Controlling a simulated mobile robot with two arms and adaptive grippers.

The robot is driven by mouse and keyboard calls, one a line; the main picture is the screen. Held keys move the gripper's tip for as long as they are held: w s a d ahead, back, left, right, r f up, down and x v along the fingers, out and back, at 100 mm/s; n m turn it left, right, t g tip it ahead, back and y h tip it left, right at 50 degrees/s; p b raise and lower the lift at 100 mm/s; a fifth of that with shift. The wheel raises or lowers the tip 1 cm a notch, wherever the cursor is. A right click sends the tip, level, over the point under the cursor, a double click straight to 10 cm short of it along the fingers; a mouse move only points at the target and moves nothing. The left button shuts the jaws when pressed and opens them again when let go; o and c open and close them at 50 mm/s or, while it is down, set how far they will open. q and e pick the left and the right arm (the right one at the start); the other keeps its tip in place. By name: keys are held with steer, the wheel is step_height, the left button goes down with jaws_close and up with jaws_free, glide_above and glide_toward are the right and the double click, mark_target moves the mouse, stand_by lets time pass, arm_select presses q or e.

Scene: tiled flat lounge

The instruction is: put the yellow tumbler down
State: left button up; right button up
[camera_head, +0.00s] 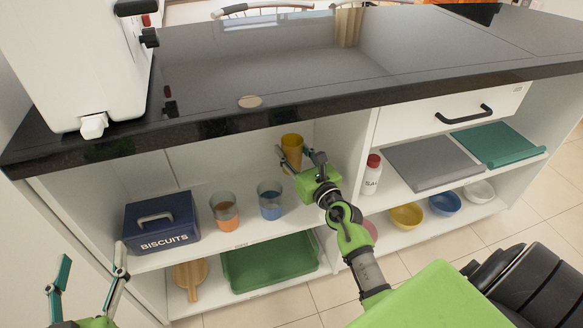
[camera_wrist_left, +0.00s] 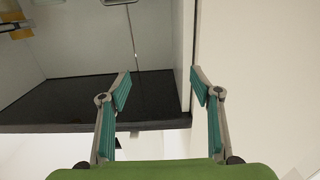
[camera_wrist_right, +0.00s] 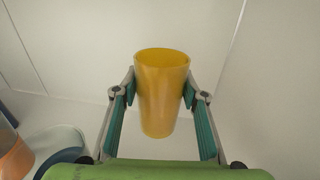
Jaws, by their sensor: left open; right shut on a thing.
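The yellow tumbler (camera_head: 291,146) is in the open shelf compartment under the dark worktop, at its right side. My right gripper (camera_head: 298,162) is shut on it from the front. In the right wrist view the tumbler (camera_wrist_right: 161,92) stands between the two fingers (camera_wrist_right: 160,105), its open rim showing. The gripper hides part of the tumbler's lower side in the head view, and I cannot tell whether its base touches the shelf (camera_head: 205,242). My left gripper (camera_head: 88,285) is open and empty at the lower left, in front of the unit; its fingers (camera_wrist_left: 160,90) are apart.
A salt bottle (camera_head: 372,176) is beyond the divider to the right. The worktop edge (camera_head: 300,105) overhangs the compartment.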

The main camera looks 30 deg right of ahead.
mark_target(292, 164)
steer(key=shift+f+b, duration=0.4)
steer(key=shift+f, duration=0.35)
steer(key=shift+f+b, duration=0.65)
steer(key=shift+f, duration=0.25)
steer(key=shift+f+b, duration=0.6)
steer(key=shift+f, duration=0.2)
arm_select(q)
steer(key=s+r+t+h, duration=0.2)
steer(key=s+r+t, duration=0.1)
steer(key=r, duration=0.5)
steer(key=s+r+t+h, duration=0.1)
steer(key=s+r+t, duration=0.3)
steer(key=r+t, duration=0.2)
step_height(292, 164, up, 3)
steer(key=shift+s+f+t+h, duration=0.2)
steer(key=shift+t+h, duration=0.1)
steer(key=shift+h, duration=0.1)
